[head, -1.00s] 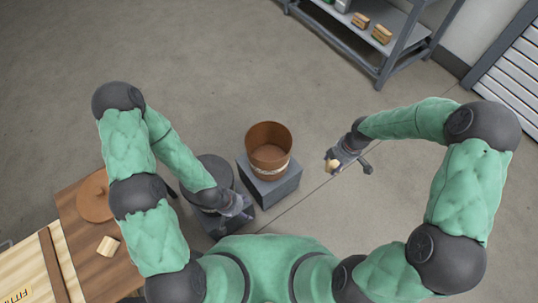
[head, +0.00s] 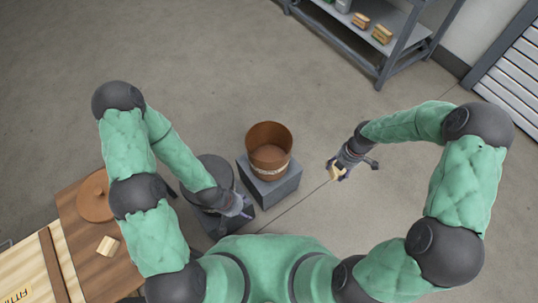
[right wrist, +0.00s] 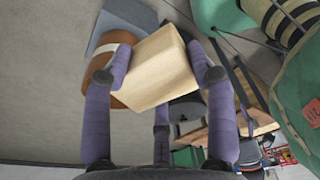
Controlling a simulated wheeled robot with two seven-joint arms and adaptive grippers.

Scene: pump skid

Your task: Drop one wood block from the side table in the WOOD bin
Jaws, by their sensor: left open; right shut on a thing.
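My right gripper (head: 338,172) is shut on a light wood block (right wrist: 158,70), which also shows small in the head view (head: 335,173). The block is in the air, to the right of an open brown bin (head: 268,146) with a pale label band. That bin stands on a grey pedestal (head: 284,187), and its inside looks empty. In the right wrist view the brown bin (right wrist: 117,48) is partly hidden behind the block. My left gripper (head: 240,208) is open beside a dark grey bin (head: 217,168), which my left arm partly covers. Another wood block (head: 108,245) lies on the side table (head: 100,275).
A round brown lid (head: 93,197) lies on the side table at the left. A metal shelf (head: 400,28) with several small boxes stands at the top right. A slatted panel (head: 512,75) is at the right edge. The floor between the bins and the shelf is clear.

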